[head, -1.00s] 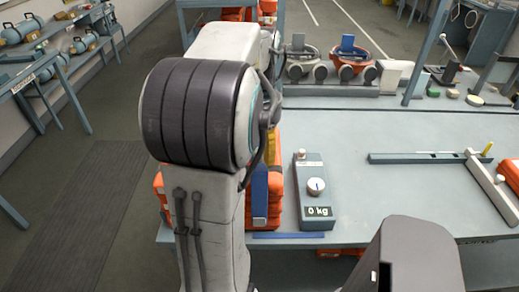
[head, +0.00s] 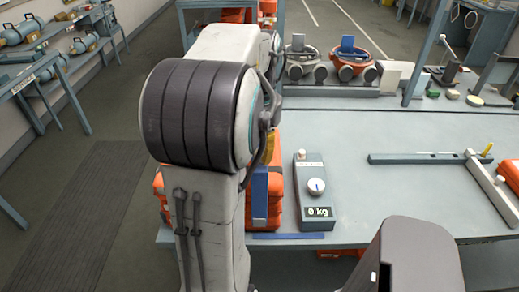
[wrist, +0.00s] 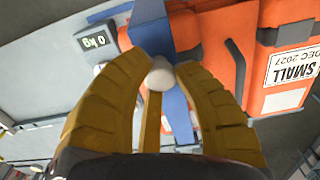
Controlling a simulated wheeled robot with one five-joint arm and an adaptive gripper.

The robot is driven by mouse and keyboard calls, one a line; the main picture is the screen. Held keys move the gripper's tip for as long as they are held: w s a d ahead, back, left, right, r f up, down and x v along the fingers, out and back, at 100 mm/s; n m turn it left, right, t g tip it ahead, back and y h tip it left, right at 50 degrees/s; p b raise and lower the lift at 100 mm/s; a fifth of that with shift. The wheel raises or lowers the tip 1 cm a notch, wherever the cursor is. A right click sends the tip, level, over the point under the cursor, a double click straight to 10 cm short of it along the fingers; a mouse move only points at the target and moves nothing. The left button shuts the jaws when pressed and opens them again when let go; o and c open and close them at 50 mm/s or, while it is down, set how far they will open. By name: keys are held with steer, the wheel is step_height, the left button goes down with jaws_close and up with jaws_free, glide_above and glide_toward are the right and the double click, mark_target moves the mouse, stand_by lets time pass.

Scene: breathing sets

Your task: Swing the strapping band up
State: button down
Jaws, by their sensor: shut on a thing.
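The blue strapping band (head: 260,198) hangs against the side of an orange case (head: 275,185) at the table's front left. In the wrist view the band (wrist: 178,112) runs across the orange case (wrist: 215,50). My gripper (wrist: 160,75) has its yellow fingers closed around a white rounded knob (wrist: 161,72) that lies over the band. How the knob joins the band is hidden. In the head view only a bit of a yellow finger (head: 270,150) shows behind my arm, so the grip is hidden there.
A scale reading 0 kg (head: 314,190) stands just right of the case. A blue strip (head: 288,236) lies at the table's front edge. Two breathing sets (head: 330,62) stand at the back. The table middle is clear.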

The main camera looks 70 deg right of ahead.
steer(key=w+d+r+p, duration=0.4)
steer(key=d+r+p, duration=0.5)
steer(key=d+r, duration=0.3)
steer(key=shift+r+p, duration=0.35)
steer(key=shift+r, duration=1.2)
steer(key=shift+d, duration=0.1)
steer(key=c, duration=1.4)
jaws_free()
steer(key=o, duration=0.5)
steer(key=shift+w+d+f, duration=0.1)
steer(key=shift+d, duration=0.15)
steer(key=shift+c, duration=0.2)
steer(key=shift+a, duration=0.1)
